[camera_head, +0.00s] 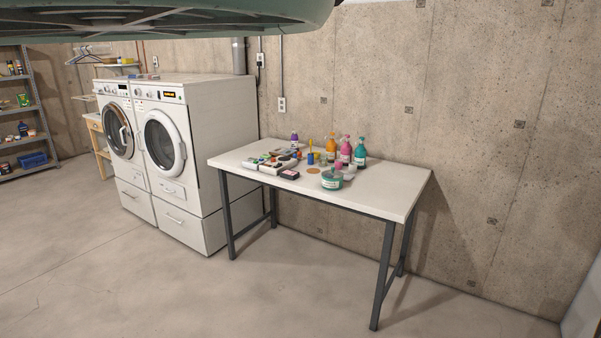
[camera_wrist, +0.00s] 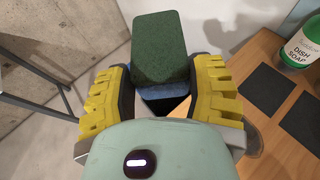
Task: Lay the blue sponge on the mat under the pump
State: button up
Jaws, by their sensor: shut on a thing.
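The sponge (camera_wrist: 166,48) is between the yellow-padded fingers of my gripper (camera_wrist: 163,82) in the wrist view. Its green scouring face is toward the camera, and a blue part (camera_wrist: 162,91) shows below it. My gripper is shut on it. Two dark square mats (camera_wrist: 265,91) (camera_wrist: 306,119) lie on the wood near the bottle. The sponge is left of the mats, apart from them. The head view does not show my gripper.
The head view shows a white table (camera_head: 385,188) with several colourful bottles (camera_head: 345,152) and small items on it. Two white washers (camera_head: 160,140) stand left of it, and a metal shelf (camera_head: 22,115) at far left. The concrete floor in front is clear.

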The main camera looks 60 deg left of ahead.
jog(key=a+r+n+y, duration=0.2)
jog(key=a+n+y, duration=0.1)
jog(key=a, duration=0.3)
notch_tip(320, 180, up, 36)
jog(key=p, duration=3.5)
jog(key=shift+p, duration=0.4)
jog(key=shift+a, duration=0.1)
